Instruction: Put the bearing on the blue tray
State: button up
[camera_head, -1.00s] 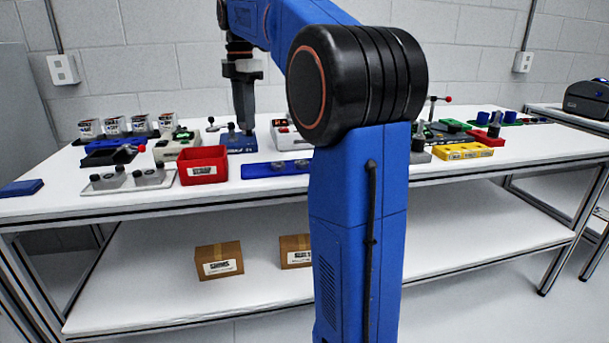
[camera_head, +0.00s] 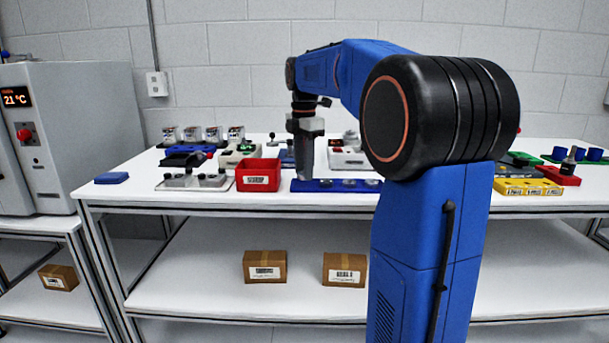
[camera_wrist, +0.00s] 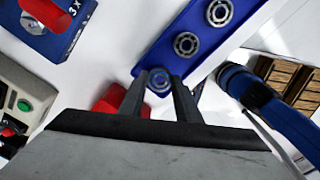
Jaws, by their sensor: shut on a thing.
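The blue tray (camera_head: 338,188) lies flat near the front edge of the table, with a few round metal bearings on it. My gripper (camera_head: 305,178) points down at the tray's left end. In the wrist view, my gripper (camera_wrist: 163,78) is shut on a bearing (camera_wrist: 159,82), a small ring between the two fingertips, at the near end of the blue tray (camera_wrist: 165,57). Two other bearings sit further along the tray. Whether the held bearing touches the tray cannot be told.
A red bin (camera_head: 258,175) stands just left of the tray. A grey fixture plate (camera_head: 193,183) is further left, and a yellow block (camera_head: 528,187) is at the right. My arm hides part of the table right of the tray.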

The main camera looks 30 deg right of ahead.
jog(key=shift+f, duration=1.15)
jog(key=shift+f, duration=0.1)
jog(key=o, duration=0.8)
notch_tip(320, 180, up, 12)
